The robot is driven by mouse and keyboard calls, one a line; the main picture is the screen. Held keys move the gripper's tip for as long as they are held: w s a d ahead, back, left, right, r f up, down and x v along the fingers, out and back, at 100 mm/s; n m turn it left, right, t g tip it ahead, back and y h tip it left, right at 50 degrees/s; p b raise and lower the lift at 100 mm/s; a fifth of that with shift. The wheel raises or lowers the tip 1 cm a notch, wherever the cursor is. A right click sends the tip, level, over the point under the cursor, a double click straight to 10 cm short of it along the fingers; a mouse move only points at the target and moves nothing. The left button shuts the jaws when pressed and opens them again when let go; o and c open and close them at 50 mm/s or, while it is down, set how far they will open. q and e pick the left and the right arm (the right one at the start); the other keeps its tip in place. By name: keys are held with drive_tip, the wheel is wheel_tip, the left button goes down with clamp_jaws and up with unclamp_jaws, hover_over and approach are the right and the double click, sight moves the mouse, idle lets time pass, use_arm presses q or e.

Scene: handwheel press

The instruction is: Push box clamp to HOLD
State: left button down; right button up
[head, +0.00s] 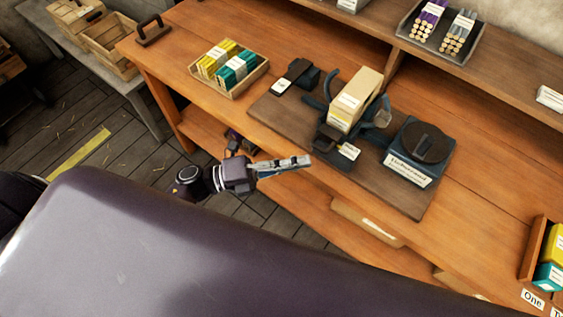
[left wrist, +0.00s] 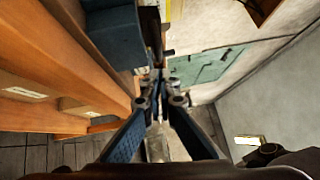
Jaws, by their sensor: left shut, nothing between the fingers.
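A dark blue-grey clamp device (head: 330,138) stands on a brown board (head: 270,112) on the workbench. A cream box (head: 362,88) with a white label sits upright in it, between curved dark arms. A small white label at the clamp's front is too small to read, so I cannot tell its setting. My right gripper is not in view.
A dark round-topped machine (head: 424,142) with a white label stands right of the clamp. A small black device (head: 298,76) is left of it, and a wooden tray (head: 247,84) of yellow and teal packs farther left. The aisle floor (head: 130,150) is mostly clear.

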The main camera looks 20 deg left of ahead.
sight(317, 149)
use_arm(q)
drive_tip(key=shift+w+d+r, duration=0.1)
drive_tip(key=shift+w+d, duration=0.15)
drive_tip(key=shift+w, duration=0.75)
drive_tip(key=shift+w, duration=0.1)
drive_tip(key=shift+w+d+b, duration=0.3)
drive_tip(key=shift+w+b, duration=0.15)
drive_tip(key=shift+w, duration=0.35)
drive_tip(key=shift+w+r, duration=0.1)
drive_tip(key=shift+w, duration=0.1)
